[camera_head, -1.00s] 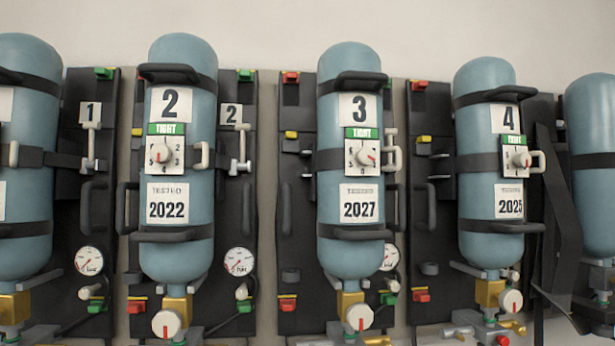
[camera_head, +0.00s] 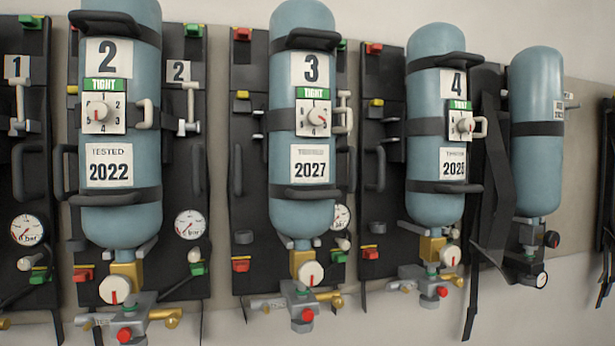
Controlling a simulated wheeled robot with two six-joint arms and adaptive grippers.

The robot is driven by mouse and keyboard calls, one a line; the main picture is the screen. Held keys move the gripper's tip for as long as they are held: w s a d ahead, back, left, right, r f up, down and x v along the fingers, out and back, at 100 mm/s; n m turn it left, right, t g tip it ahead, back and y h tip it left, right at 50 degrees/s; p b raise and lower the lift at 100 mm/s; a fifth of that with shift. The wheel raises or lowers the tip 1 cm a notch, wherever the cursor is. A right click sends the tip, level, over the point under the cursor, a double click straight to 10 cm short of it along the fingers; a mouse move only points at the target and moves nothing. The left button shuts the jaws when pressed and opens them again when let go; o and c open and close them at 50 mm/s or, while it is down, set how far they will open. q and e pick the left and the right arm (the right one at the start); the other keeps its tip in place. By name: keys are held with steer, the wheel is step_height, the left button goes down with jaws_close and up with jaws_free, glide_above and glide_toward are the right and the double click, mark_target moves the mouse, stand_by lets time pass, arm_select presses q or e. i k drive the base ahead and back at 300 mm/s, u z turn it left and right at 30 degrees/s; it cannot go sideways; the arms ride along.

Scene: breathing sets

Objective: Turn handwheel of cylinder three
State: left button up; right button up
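Cylinder three (camera_head: 303,196) is a light blue tank near the middle of the head view. It carries a "3" label, a green TIGHT dial plate and a "2027" tag. Below it is a brass valve block (camera_head: 302,263) with a round white gauge or knob (camera_head: 311,273) on its front. A grey fitting under that has a red knob (camera_head: 307,315) facing me and a brass end piece (camera_head: 331,299) at its right. I cannot tell for certain which of these is the handwheel. Neither of my grippers is in view.
Cylinder two (camera_head: 120,190) hangs to the left and cylinder four (camera_head: 435,165) to the right, both with similar valves below. A further cylinder (camera_head: 536,130) hangs at the right. Black backplates with handles and gauges line the wall. The space before cylinder three looks clear.

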mark_target(310, 272)
steer(key=k, duration=1)
steer(key=z, duration=1.15)
steer(key=i, duration=1.15)
steer(key=u, duration=0.4)
